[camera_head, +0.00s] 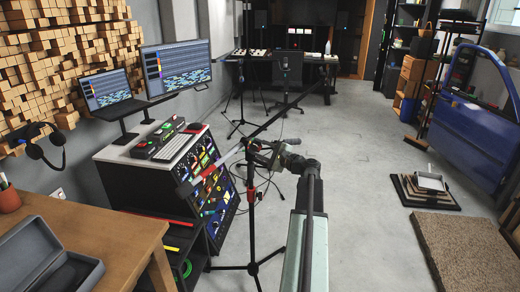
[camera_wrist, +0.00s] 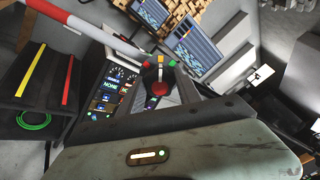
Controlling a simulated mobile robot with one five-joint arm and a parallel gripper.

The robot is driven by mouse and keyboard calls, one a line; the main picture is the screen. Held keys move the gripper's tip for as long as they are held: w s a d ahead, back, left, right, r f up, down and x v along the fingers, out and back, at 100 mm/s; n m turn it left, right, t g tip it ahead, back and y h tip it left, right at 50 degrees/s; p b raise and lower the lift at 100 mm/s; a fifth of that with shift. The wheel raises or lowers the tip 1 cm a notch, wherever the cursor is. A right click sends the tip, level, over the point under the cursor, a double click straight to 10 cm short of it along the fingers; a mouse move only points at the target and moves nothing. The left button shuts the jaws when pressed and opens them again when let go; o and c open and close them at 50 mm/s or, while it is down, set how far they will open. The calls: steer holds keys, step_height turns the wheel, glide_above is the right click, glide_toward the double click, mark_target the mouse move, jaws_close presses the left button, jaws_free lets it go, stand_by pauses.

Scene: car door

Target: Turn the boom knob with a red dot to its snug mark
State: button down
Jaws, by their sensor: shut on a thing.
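The boom stand (camera_head: 251,215) stands upright on its tripod mid-floor in the head view, with its boom tilted up to the right. My gripper (camera_head: 272,155) reaches the clutch at the top of the stand from the right and is shut on the boom knob there. In the wrist view the dark knob (camera_wrist: 158,76) is at the end of the red-and-white boom section (camera_wrist: 98,32). Orange and green marks sit around its top, and a red spot shows below them. The fingertips and their contact are hidden or too small to make out. I cannot tell which mark the dot faces.
A rack of audio gear (camera_head: 212,185) stands close left of the stand. A wooden desk (camera_head: 95,235) with an open case is at the lower left. A blue car door (camera_head: 468,140) and a rough brown block (camera_head: 475,250) are at the right. The grey floor between is mostly clear.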

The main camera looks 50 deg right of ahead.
steer(key=c, duration=0.8)
jaws_free()
steer(key=shift+c, duration=0.2)
steer(key=s, duration=0.8)
steer(key=shift+d, duration=0.15)
